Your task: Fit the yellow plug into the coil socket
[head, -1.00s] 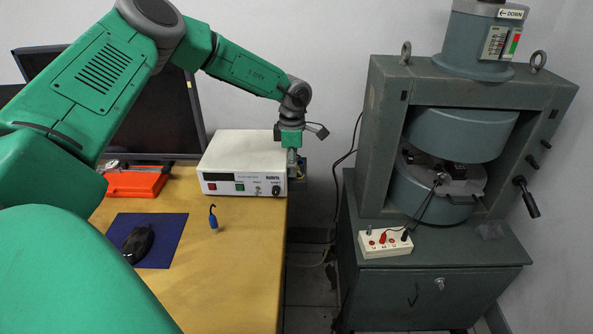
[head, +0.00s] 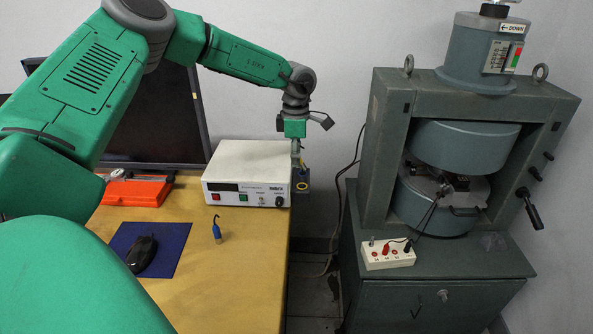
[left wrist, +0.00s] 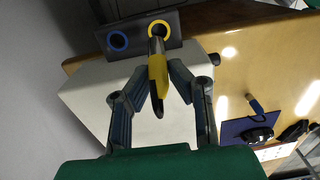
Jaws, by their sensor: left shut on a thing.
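My left gripper (head: 297,161) is at the right end of the white box. In the left wrist view the gripper (left wrist: 157,80) is shut on the yellow plug (left wrist: 157,72), which has a black rear end. The plug's grey front end points at the yellow ring (left wrist: 166,25) of the coil socket, a dark block (left wrist: 138,38) that also has a blue ring (left wrist: 118,41). The plug overlaps the ring in this view; I cannot tell whether it touches or enters. In the head view the dark block (head: 301,177) shows its yellow ring just below the gripper. My right gripper is not in view.
The white power supply box (head: 245,170) stands beside the socket. A mouse (head: 141,252) lies on a blue mat, and an orange case (head: 137,191) lies behind. A large magnet (head: 460,150) stands at right.

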